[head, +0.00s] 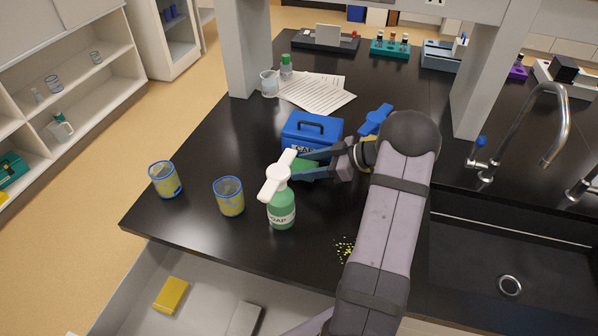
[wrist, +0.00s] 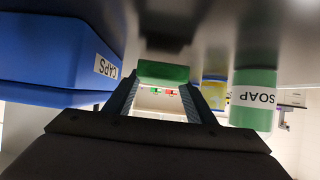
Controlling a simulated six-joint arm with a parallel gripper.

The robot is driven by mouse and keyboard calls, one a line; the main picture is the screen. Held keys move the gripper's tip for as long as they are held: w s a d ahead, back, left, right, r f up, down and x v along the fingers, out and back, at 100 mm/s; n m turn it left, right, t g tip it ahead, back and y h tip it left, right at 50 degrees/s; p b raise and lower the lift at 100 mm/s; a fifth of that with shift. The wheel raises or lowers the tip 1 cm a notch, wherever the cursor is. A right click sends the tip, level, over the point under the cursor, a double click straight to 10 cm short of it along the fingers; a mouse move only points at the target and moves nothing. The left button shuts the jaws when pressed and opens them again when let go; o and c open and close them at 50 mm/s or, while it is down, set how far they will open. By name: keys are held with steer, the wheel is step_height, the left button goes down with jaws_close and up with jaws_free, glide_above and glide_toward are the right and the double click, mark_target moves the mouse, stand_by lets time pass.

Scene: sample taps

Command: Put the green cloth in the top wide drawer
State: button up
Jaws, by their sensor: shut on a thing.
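The green cloth (head: 302,169) is at the black counter, between the blue CAPS box and the green SOAP bottle. My gripper (head: 314,167) reaches in from the right and is shut on it. In the wrist view the green cloth (wrist: 162,73) sits between the two fingertips (wrist: 163,82). The bottle hides part of it in the head view, and I cannot tell if it still touches the counter. An open drawer (head: 205,292) shows below the counter's front edge, holding a yellow sponge (head: 171,295) and a grey block (head: 243,319).
The CAPS box (head: 312,130) stands just behind the gripper, the SOAP bottle (head: 281,207) just in front. Two yellow-and-blue cups (head: 165,180) (head: 229,197) stand left. Yellow crumbs (head: 345,249) lie near the front edge. A sink (head: 515,265) is at right.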

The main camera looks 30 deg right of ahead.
steer(key=shift+w+a+f+b, duration=0.3)
steer(key=shift+f+b, duration=0.05)
steer(key=shift+f, duration=0.1)
steer(key=shift+w+a+f+b, duration=0.3)
steer(key=shift+f+b, duration=0.05)
steer(key=shift+f, duration=0.1)
steer(key=shift+w+a, duration=0.1)
steer(key=shift+w, duration=0.05)
steer(key=shift+f, duration=0.1)
steer(key=o, duration=1.1)
